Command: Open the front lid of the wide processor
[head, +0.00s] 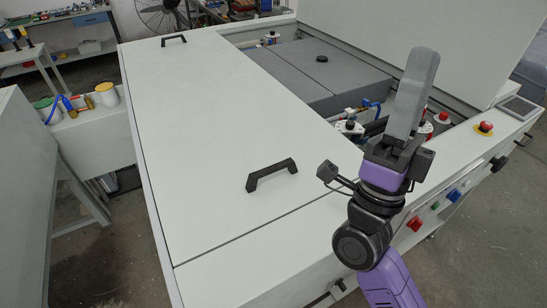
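The wide processor (222,262) is a large white machine filling most of the head view. A long flat white lid (200,120) lies closed on its left part. The lid has a black handle (271,172) at its near end and another black handle (174,39) at its far end. My gripper (424,58) is raised to the right of the near handle, pointing up and apart from the lid. Its grey fingers overlap from this angle, so their opening is hidden. I see nothing held in it.
A second large white panel (410,35) stands raised over the right part, exposing grey inner covers (300,68) and fittings. A bench with jars (106,95) stands left.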

